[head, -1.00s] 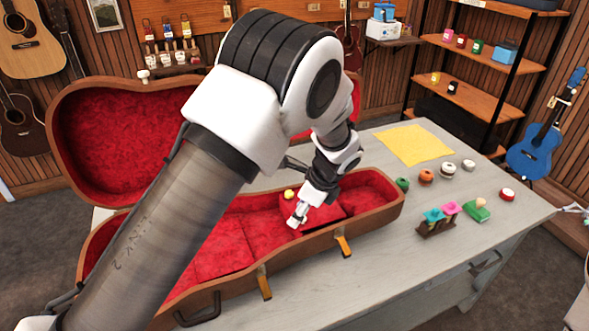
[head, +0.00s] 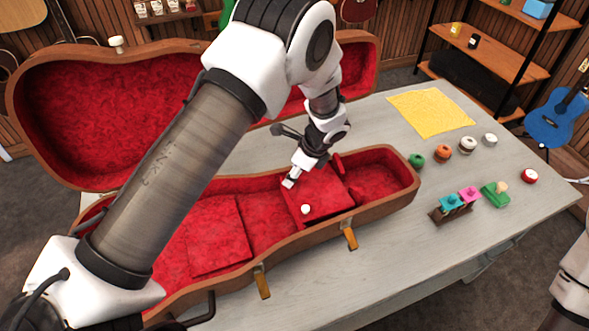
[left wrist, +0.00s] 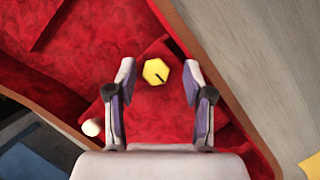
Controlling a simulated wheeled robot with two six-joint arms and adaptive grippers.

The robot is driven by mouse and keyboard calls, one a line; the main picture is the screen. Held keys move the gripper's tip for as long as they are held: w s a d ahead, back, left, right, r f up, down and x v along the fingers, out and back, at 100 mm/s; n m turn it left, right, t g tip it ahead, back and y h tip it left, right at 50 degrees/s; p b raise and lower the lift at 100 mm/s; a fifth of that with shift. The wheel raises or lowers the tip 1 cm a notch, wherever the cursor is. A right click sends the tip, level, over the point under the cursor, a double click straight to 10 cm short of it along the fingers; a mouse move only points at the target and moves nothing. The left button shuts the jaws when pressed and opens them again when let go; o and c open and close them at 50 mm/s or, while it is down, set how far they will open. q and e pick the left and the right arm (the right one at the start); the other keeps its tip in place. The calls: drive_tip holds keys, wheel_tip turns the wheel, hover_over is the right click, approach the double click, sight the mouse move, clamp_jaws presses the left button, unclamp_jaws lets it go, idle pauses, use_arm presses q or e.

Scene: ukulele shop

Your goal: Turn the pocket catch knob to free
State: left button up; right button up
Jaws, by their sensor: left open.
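The open instrument case (head: 388,205) has red lining and lies on the grey table. A red pocket lid (head: 325,200) sits inside it, and also shows in the left wrist view (left wrist: 155,115). A yellow six-sided knob with a dark pointer line (left wrist: 156,71) is on the lid in the left wrist view. It is hidden by my gripper in the head view. A small white round knob (head: 305,209) is near the lid's front edge, also in the left wrist view (left wrist: 91,128). My left gripper (head: 288,184) is open, its fingers (left wrist: 158,80) on either side of the yellow knob, apparently without touching it.
The case's raised lid (head: 110,120) stands behind my left arm. Right of the case are a yellow cloth (head: 430,111), several small round items, a small rack (head: 450,212) with coloured pieces, and a green block (head: 495,195). The table's front right is clear.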

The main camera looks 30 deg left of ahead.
use_arm(q)
drive_tip(key=shift+s+d+r, duration=0.15)
drive_tip(key=shift+s+r, duration=0.05)
drive_tip(key=shift+c, duration=0.4)
drive_tip(key=shift+s, duration=0.15)
clamp_jaws()
drive_tip(key=shift+n, duration=0.4)
drive_tip(key=n, duration=0.1)
drive_tip(key=n+g, duration=0.1)
drive_tip(key=n, duration=0.1)
drive_tip(key=shift+w+f+n+g, duration=0.15)
drive_tip(key=shift+w+n+g, duration=0.05)
drive_tip(key=shift+n+g, duration=0.1)
drive_tip(key=n, duration=0.2)
drive_tip(key=n+g+h+b, duration=0.1)
drive_tip(key=n, duration=0.2)
drive_tip(key=shift+w+g+h, duration=0.1)
drive_tip(key=shift+g+h, duration=0.2)
drive_tip(key=n, duration=0.1)
drive_tip(key=n+h, duration=0.1)
drive_tip(key=n, duration=0.1)
drive_tip(key=n+b, duration=0.1)
drive_tip(key=shift+a+n+g+h, duration=0.3)
drive_tip(key=shift+n+g, duration=0.1)
drive_tip(key=shift+a+n+h, duration=0.15)
drive_tip(key=shift+n+h, duration=0.55)
drive_tip(key=shift+n, duration=1.2)
